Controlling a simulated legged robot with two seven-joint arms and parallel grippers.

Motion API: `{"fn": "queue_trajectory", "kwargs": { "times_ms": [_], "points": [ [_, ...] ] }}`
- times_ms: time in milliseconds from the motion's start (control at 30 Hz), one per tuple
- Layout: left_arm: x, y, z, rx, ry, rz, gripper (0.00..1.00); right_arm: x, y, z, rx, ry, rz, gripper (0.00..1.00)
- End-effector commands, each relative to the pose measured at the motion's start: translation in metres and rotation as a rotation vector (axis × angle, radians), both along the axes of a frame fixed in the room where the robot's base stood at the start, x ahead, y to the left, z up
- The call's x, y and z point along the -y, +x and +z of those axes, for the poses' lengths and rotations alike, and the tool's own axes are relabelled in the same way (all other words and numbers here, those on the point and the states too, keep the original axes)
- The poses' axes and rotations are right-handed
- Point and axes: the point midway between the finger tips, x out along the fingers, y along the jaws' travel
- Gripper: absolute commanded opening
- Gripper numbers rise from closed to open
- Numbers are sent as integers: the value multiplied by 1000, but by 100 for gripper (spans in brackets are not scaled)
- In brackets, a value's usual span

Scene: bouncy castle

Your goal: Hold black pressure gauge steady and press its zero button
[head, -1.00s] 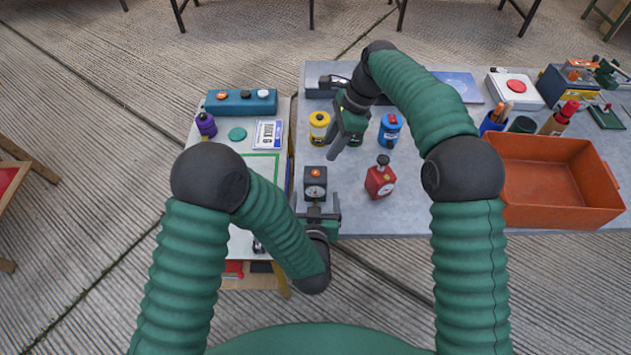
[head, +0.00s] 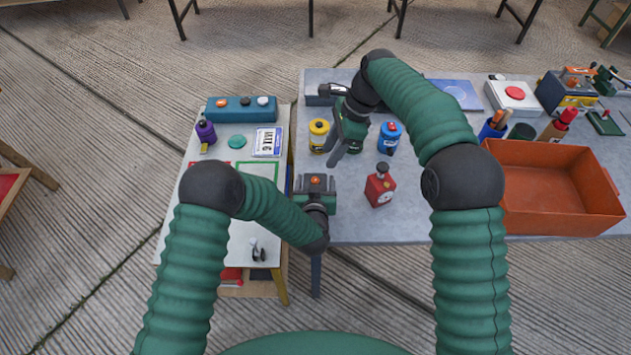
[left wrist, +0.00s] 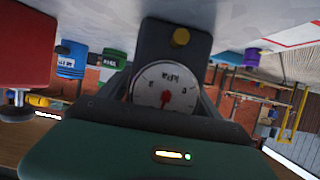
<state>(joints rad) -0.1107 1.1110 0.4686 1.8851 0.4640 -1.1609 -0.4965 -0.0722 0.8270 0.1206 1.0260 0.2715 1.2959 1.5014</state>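In the left wrist view the gauge (left wrist: 172,45) appears upside down, with a white kPa dial and red needle facing the camera. My left gripper (head: 315,188) is at the gauge, open, with its fingers on either side of it; they hide part of its lower body. Whether they touch it cannot be told. My right gripper (head: 337,152) is above the table behind the gauge, its fingers together and empty, pointing down. It is apart from the button.
A red gauge (head: 380,186) stands just right of the black one. A yellow canister (head: 318,134) and a blue canister (head: 389,138) stand behind. An orange bin (head: 555,190) fills the right. A white-topped table (head: 235,240) adjoins on the left.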

Motion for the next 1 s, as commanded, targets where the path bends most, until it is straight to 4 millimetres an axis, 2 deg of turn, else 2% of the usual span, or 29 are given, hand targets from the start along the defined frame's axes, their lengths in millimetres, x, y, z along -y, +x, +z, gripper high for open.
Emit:
{"fn": "queue_trajectory", "kwargs": {
  "times_ms": [67,533,567,833,1000],
  "points": [
    [0,0,0,0,0,0,62,0,0,0,0,0,0,36],
    [0,0,0,0,0,0,0,0,0,0,0,0,0,36],
    [0,0,0,0,0,0,0,0,0,0,0,0,0,36],
    [0,0,0,0,0,0,0,0,0,0,0,0,0,1],
    [0,-1,0,0,0,-1,0,0,0,0,0,0,0,0]
  ]
}}
